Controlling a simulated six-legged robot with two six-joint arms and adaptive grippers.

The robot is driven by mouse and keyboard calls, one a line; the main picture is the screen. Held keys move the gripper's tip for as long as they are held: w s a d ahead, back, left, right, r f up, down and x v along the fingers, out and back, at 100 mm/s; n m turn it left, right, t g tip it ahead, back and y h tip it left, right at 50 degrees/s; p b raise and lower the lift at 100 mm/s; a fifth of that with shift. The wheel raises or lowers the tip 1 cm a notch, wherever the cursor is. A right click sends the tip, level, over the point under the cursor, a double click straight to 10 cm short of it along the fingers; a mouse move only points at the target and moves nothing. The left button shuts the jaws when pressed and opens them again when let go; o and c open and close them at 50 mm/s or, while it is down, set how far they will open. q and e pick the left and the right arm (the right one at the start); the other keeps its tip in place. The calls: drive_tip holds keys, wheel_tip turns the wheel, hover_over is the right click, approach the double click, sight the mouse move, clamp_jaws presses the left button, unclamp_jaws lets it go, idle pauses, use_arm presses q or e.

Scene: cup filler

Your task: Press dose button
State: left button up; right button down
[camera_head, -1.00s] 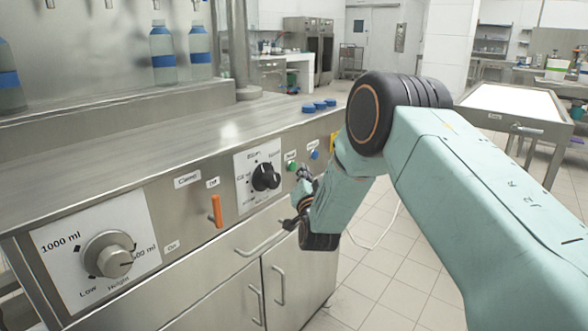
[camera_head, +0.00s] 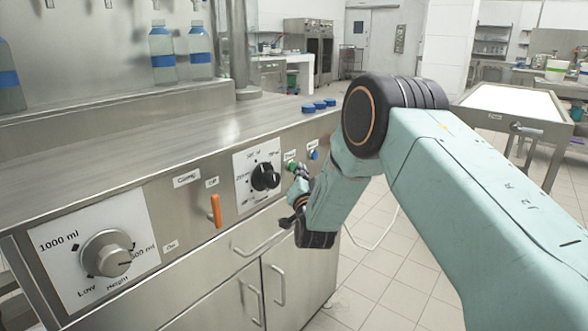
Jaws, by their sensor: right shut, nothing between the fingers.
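The metal front panel (camera_head: 135,210) carries a green button (camera_head: 291,166) and a blue button (camera_head: 314,155), both small, to the right of a black rotary knob (camera_head: 265,177). The labels above the two buttons are too small to read, so I cannot tell which is the dose button. My right gripper (camera_head: 298,171) is shut and empty, with its fingertips at the green button and partly over its right side. I cannot tell whether they touch it. My left gripper is out of view.
An orange lever (camera_head: 215,211) and a large grey height knob (camera_head: 107,254) are further left on the panel. Blue caps (camera_head: 318,106) lie on the counter above the buttons. Bottles with blue labels (camera_head: 199,52) stand behind.

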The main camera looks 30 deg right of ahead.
drive_tip(key=shift+w+a, duration=0.1)
drive_tip(key=shift+w, duration=0.15)
idle(0.3)
drive_tip(key=shift+s, duration=0.15)
drive_tip(key=shift+s+d, duration=0.3)
drive_tip(key=shift+s, duration=0.25)
drive_tip(key=shift+p, duration=0.3)
drive_tip(key=s+p, duration=0.1)
drive_tip(key=s+d+p, duration=0.1)
drive_tip(key=s, duration=0.1)
drive_tip(key=s+d+p, duration=0.1)
drive_tip(key=s, duration=0.1)
drive_tip(key=shift+s+d, duration=0.1)
drive_tip(key=shift+s, duration=0.15)
idle(0.4)
